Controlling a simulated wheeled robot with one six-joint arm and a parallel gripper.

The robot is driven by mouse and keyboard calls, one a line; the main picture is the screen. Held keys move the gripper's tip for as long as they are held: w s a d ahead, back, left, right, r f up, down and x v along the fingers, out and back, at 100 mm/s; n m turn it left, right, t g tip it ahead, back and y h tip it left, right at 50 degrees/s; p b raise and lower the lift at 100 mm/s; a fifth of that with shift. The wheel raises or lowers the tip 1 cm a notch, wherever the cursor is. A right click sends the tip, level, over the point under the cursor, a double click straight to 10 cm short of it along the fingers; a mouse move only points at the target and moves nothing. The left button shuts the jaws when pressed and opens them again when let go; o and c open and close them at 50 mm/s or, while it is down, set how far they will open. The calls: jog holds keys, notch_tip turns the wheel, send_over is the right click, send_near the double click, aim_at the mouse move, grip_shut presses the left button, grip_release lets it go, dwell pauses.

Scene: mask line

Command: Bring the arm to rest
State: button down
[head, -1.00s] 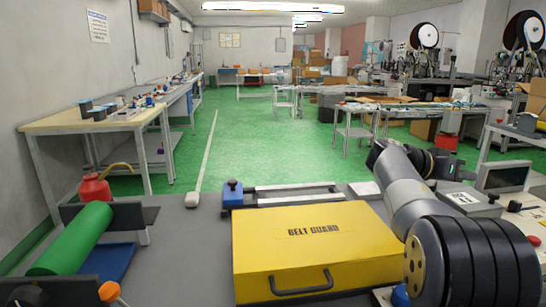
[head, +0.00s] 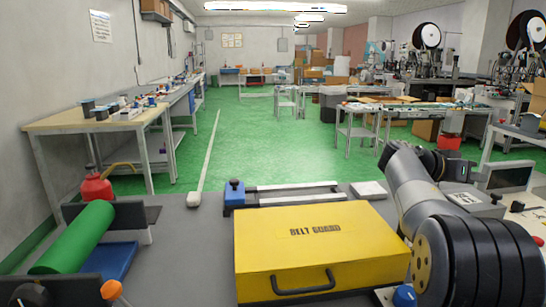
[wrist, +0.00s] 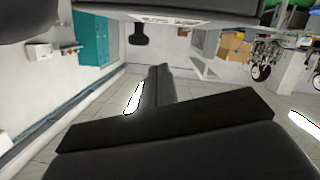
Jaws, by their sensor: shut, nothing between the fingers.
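My arm is folded at the right of the head view, over the grey bench. Its pale grey link runs back from the large black joint at the front. My gripper (wrist: 159,70) shows in the wrist view as dark fingers held together, with nothing between them. It points into open room and touches nothing that I can see. In the head view the far end of the arm is dark and small, and the fingers cannot be made out there.
A yellow belt guard box (head: 318,247) lies on the bench (head: 190,250), left of my arm. A small screen (head: 508,178) stands close to the arm's right.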

jog(key=shift+w+a+r+n+g+p, duration=0.3)
jog(key=shift+r+n+p, duration=0.2)
jog(key=shift+p, duration=0.45)
jog(key=shift+w+r+n+p, duration=0.15)
jog(key=shift+w+n+p, duration=0.35)
jog(key=shift+p, duration=0.75)
jog(key=n+p, duration=0.1)
jog(key=p, duration=0.1)
jog(key=w+p, duration=0.1)
jog(key=p, duration=0.2)
jog(key=shift+w+a+r+n+g+h, duration=0.1)
jog(key=shift+w+r+n+g+h, duration=0.2)
jog(key=shift+n+g, duration=0.1)
jog(key=w+a+f+n+g+h+p, duration=0.1)
jog(key=w+n+p, duration=0.5)
jog(key=p, duration=1.1)
jog(key=shift+w+f+h+p, duration=0.2)
jog(key=shift+w+h+p, duration=0.15)
jog(key=shift+w, duration=0.1)
jog(key=shift+f, duration=0.1)
